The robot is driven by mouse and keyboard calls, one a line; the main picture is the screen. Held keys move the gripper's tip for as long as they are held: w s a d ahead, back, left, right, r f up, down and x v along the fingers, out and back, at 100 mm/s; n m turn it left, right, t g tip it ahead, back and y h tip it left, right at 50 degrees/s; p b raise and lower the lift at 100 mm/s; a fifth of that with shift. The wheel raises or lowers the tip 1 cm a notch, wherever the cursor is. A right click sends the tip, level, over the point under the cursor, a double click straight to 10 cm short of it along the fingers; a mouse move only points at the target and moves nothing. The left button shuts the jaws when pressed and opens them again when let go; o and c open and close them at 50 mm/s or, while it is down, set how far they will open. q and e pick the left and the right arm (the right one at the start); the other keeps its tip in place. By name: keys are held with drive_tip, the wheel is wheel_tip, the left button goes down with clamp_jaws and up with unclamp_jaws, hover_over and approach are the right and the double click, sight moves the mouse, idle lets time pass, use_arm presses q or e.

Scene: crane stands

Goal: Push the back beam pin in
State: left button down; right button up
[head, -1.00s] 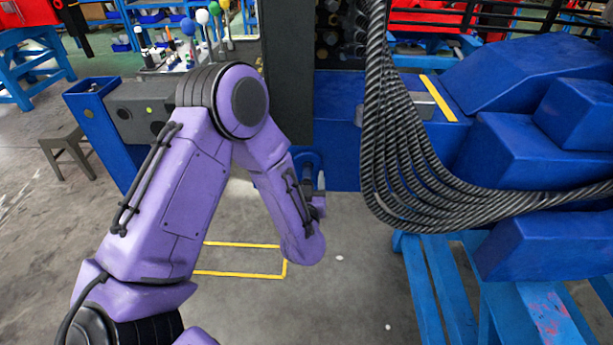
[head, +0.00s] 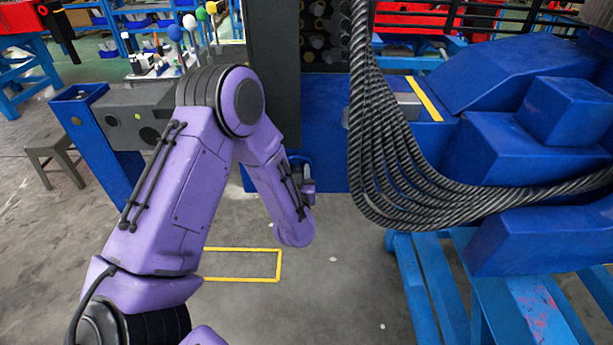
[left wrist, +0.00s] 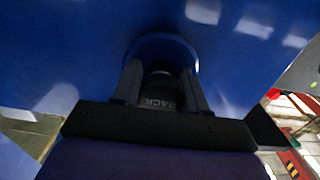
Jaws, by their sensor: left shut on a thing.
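My left gripper (head: 306,186) is at the low blue beam (head: 330,130) in the head view, mostly hidden behind my purple forearm. In the left wrist view the left gripper (left wrist: 162,76) is shut on the dark back beam pin (left wrist: 158,94), with a finger on each side. Pale letters show on the pin, seemingly "BACK". The pin's far end points at a round ring (left wrist: 168,38) in the blue beam face. How deep it sits there I cannot tell. My right gripper is in neither view.
A dark upright column (head: 272,75) stands behind my left forearm. Thick grey ropes (head: 385,165) hang at centre right, before stacked blue blocks (head: 540,150) on a light blue stand (head: 415,285). A grey stool (head: 55,150) stands at left. The floor with a yellow outline (head: 242,279) is clear.

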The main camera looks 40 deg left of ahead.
use_arm(q)
drive_tip(key=shift+w+a+r, duration=0.1)
drive_tip(key=shift+r, duration=0.2)
drive_tip(key=c, duration=0.6)
unclamp_jaws()
drive_tip(key=shift+w+f, duration=0.1)
drive_tip(key=shift+f, duration=0.05)
drive_tip(key=b+v, duration=0.3)
drive_tip(key=v, duration=0.7)
drive_tip(key=shift+s, duration=0.25)
